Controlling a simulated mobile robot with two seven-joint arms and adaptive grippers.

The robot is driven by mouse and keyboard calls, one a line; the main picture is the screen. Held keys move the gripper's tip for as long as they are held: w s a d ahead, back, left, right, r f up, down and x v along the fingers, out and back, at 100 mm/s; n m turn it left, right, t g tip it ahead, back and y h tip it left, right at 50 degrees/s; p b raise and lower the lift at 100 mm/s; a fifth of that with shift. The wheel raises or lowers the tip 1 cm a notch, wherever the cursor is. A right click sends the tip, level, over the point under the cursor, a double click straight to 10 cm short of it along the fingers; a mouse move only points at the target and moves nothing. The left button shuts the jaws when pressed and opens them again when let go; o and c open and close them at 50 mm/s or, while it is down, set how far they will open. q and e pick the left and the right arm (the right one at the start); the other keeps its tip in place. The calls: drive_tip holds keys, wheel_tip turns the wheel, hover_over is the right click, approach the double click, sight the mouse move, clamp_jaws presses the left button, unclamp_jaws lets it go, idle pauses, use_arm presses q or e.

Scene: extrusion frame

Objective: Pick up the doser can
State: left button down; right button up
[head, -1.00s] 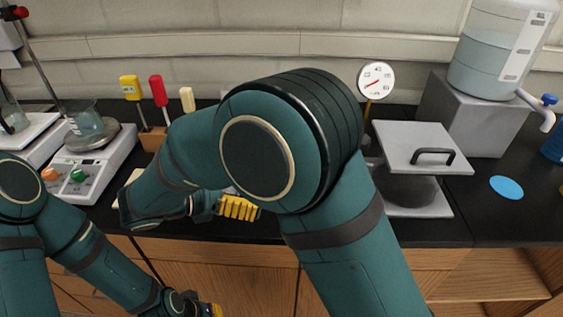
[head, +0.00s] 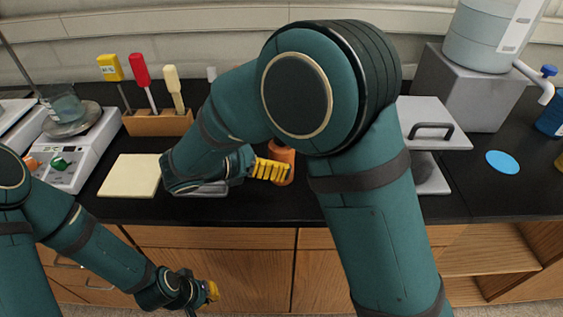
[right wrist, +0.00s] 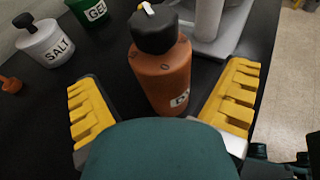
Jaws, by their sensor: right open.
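The doser can is an orange cylinder (head: 281,161) with a black cap, standing upright on the black bench. In the right wrist view the can (right wrist: 160,76) stands between my two yellow fingers, with dark gaps between it and each finger. Its white label is partly cut off by my own wrist. My right gripper (right wrist: 160,104) is open; in the head view the gripper (head: 270,170) is at the can and covers part of it. My left gripper (head: 209,292) hangs low in front of the cabinets, and its finger opening cannot be made out.
A white SALT pot (right wrist: 45,43) and a green GEL pot (right wrist: 90,10) stand behind the can in the wrist view. A grey press-like stand (head: 430,178) is to its right.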

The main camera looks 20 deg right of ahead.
drive_tip(key=b+x, duration=0.1)
drive_tip(key=x, duration=0.3)
drive_tip(key=shift+d+f, duration=0.15)
drive_tip(key=shift+d, duration=0.2)
drive_tip(key=c, duration=1.5)
